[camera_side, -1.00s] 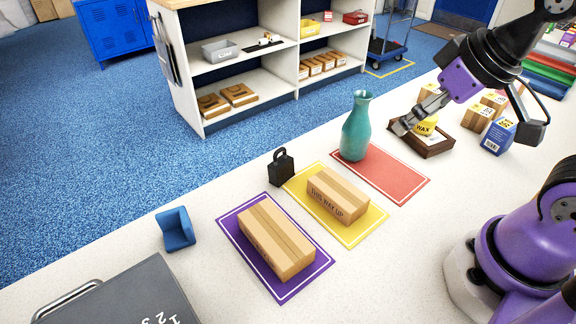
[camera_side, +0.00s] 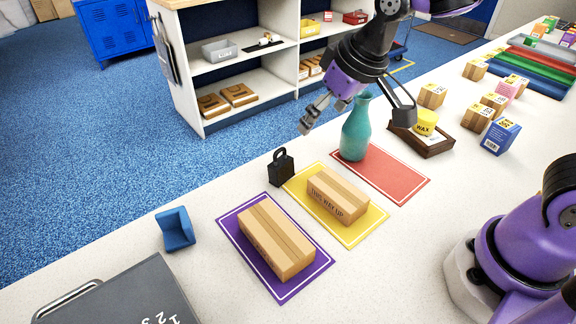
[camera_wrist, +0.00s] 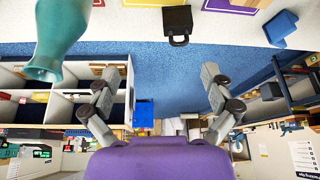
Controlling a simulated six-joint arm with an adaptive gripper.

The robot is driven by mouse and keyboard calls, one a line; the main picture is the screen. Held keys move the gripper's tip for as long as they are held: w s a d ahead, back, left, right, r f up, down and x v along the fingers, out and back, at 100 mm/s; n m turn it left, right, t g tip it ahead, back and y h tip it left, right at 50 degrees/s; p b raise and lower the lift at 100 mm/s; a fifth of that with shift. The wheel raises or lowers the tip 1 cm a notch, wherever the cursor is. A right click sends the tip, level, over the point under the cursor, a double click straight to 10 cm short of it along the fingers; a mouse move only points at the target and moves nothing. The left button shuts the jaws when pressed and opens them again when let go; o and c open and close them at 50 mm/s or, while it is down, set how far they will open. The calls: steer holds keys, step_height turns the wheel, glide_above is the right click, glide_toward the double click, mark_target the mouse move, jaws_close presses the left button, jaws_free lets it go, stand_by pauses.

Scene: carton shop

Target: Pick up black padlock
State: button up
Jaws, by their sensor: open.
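The black padlock (camera_side: 281,168) stands upright on the white table, just beyond the far corner of the yellow mat, with its shackle on top. In the wrist view the padlock (camera_wrist: 178,24) shows at the top, upside down, ahead of and between the fingers.
The teal vase (camera_side: 356,133) stands on the red mat (camera_side: 400,180), close to my gripper. Cartons lie on the yellow mat (camera_side: 352,236) and the purple mat (camera_side: 290,293). A blue angled block (camera_side: 176,229) is to the left. The table around the padlock's left side is clear.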

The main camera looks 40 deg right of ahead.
mark_target(284, 164)
steer(key=shift+n, duration=0.3)
steer(key=w+a+f, duration=0.1)
steer(key=f, duration=0.1)
steer(key=w+a+f, duration=0.1)
steer(key=w+f, duration=0.1)
steer(key=f, duration=0.1)
steer(key=w+a+f, duration=0.1)
steer(key=a+f, duration=0.1)
steer(key=shift+w+f, duration=0.25)
steer(key=shift+w, duration=0.05)
steer(key=shift+s+d+f+x, duration=0.1)
steer(key=shift+s+x, duration=0.05)
steer(key=shift+x, duration=0.9)
steer(key=shift+s+d+f+x, duration=0.1)
steer(key=shift+s+x, duration=0.05)
steer(key=shift+x, duration=0.85)
steer(key=shift+s+x, duration=0.15)
steer(key=shift+x, duration=0.9)
steer(key=c, duration=1.5)
